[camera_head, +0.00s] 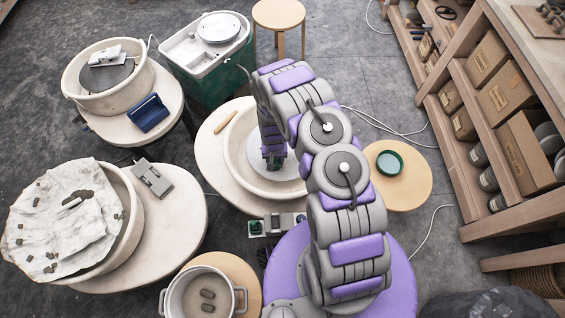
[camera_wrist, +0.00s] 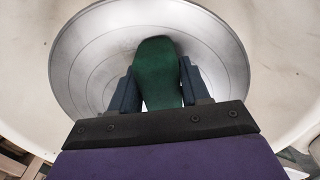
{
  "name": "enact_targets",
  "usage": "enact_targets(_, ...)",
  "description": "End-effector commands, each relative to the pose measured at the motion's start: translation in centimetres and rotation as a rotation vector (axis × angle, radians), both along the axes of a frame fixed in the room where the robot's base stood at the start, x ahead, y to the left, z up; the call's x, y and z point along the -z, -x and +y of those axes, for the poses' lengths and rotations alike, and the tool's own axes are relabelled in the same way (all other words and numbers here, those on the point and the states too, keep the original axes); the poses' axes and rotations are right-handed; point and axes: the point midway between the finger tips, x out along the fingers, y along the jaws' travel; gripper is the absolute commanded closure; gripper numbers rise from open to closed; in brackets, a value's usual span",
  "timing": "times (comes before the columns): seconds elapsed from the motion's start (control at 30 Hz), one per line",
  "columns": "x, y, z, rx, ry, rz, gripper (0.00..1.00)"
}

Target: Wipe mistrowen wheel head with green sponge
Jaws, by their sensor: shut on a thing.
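My gripper (camera_wrist: 158,88) is shut on a green sponge (camera_wrist: 157,62), which sticks out beyond the jaws. In the wrist view the sponge lies over a silver wheel head (camera_wrist: 88,62) with concentric rings; I cannot tell whether it touches. In the head view this wheel head (camera_head: 291,186) sits inside the cream splash pan (camera_head: 232,160) of the middle wheel. My gripper (camera_head: 275,160) reaches down into that pan, and my arm hides part of it. No name shows on any wheel, so I cannot tell which is mistrowen.
A wooden tool (camera_head: 226,122) lies on the middle wheel's table. Other wheels stand left, one covered by a stained cloth (camera_head: 65,215). A pot (camera_head: 203,295) stands in front. A stool (camera_head: 415,182) holds a green dish (camera_head: 389,163). Shelves (camera_head: 470,110) line the right; cables cross the floor.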

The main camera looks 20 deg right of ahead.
Motion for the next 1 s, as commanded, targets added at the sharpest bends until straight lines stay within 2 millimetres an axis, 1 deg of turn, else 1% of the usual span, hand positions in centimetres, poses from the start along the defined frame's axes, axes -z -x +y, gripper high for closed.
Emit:
enact_targets(0.27,0.0,0.1,0.0,0.000,0.000,0.002,0.88)
enact_targets(0.37,0.0,0.2,-0.4,0.002,-0.001,0.003,0.88)
enact_targets(0.8,-0.2,1.1,-4.2,0.002,0.000,0.002,0.88)
enact_targets(1.0,-0.1,1.1,-4.4,0.001,0.000,0.000,0.88)
